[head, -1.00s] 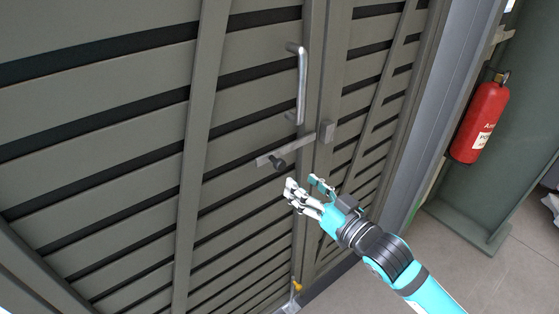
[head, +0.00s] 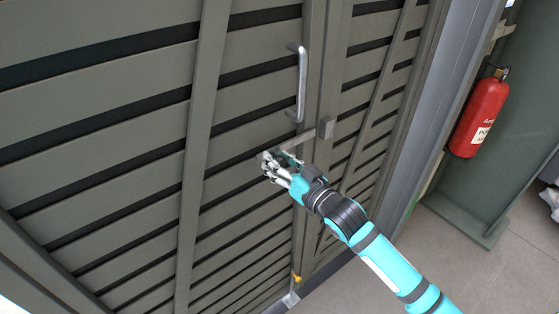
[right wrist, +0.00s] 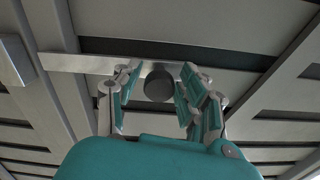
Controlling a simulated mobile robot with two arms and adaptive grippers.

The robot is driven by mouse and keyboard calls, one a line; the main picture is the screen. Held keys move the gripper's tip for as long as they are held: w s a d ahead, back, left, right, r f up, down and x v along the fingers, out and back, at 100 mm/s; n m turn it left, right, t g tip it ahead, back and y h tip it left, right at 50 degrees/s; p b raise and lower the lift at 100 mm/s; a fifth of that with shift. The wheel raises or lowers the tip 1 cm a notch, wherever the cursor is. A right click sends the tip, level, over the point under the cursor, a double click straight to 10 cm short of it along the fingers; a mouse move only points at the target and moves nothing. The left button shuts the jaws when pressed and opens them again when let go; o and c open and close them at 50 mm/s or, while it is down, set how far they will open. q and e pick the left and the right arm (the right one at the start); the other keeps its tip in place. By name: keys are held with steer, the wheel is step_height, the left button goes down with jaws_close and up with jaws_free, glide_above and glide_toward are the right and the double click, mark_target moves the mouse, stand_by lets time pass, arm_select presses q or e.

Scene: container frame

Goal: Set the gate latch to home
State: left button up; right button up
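The gate latch (head: 300,138) is a flat grey bar across the seam between the two gate leaves, with its right end at a small block (head: 326,128). In the right wrist view the bar (right wrist: 85,63) runs across the top, and its dark round knob (right wrist: 158,84) faces the camera. My right gripper (head: 268,161) is at the bar's left end and hides the knob in the head view. In the right wrist view its open fingers (right wrist: 157,95) stand on both sides of the knob, with a gap visible on each side. My left gripper is not in view.
A vertical metal handle (head: 302,84) is on the gate above the latch. A yellow-tipped fitting (head: 296,279) is low on the gate. A red fire extinguisher (head: 478,115) hangs at the right. The floor (head: 470,262) at the lower right is clear.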

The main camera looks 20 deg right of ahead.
mark_target(282, 149)
jaws_close()
steer(key=shift+w+d, duration=0.3)
steer(key=shift+d, duration=0.55)
steer(key=shift+w+d, duration=0.3)
steer(key=shift+d, duration=0.55)
steer(key=shift+o, duration=1.6)
jaws_free()
steer(key=shift+a, duration=0.1)
steer(key=shift+s, duration=0.1)
steer(key=v, duration=1.2)
